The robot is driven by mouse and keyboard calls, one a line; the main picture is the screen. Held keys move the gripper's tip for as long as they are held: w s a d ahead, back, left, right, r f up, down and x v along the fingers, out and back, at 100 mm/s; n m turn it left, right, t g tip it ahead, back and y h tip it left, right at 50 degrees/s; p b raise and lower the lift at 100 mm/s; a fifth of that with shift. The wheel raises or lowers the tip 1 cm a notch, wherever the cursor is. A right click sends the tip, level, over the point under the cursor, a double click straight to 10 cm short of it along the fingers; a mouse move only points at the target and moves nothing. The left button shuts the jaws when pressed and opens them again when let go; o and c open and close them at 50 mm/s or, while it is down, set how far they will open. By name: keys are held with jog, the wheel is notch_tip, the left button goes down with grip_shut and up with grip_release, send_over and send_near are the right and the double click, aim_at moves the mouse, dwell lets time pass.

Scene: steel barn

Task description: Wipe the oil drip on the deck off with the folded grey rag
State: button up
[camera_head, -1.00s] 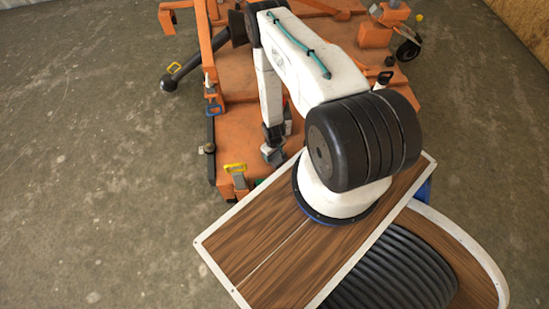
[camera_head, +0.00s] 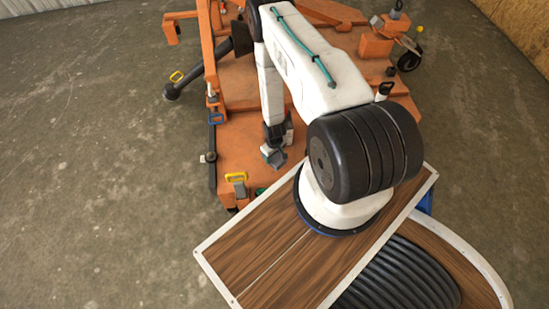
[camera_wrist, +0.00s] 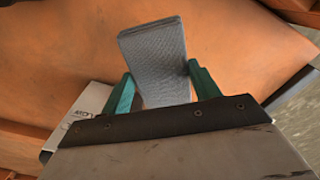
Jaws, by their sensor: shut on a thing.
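The folded grey rag (camera_wrist: 155,50) is between the teal fingers of my gripper (camera_wrist: 161,70) in the wrist view. My gripper is shut on it, and the rag sticks out past the fingertips. In the head view my gripper (camera_head: 274,150) points down over the near part of the orange deck (camera_head: 240,150), with the grey rag (camera_head: 275,159) at its tip. The deck also fills most of the wrist view behind the rag (camera_wrist: 235,50). I cannot tell whether the rag touches the deck. I cannot make out the oil drip in either view; the rag or arm may hide it.
A yellow-handled clip (camera_head: 236,177) stands at the deck's near left corner, with a blue one (camera_head: 215,118) on the left edge. Orange uprights (camera_head: 208,50) and a black-tipped bar (camera_head: 170,91) are farther back. Concrete floor (camera_head: 100,180) is open to the left.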

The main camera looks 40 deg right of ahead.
jog(key=shift+r, duration=0.7)
jog(key=shift+r, duration=0.15)
jog(key=shift+r, duration=1.35)
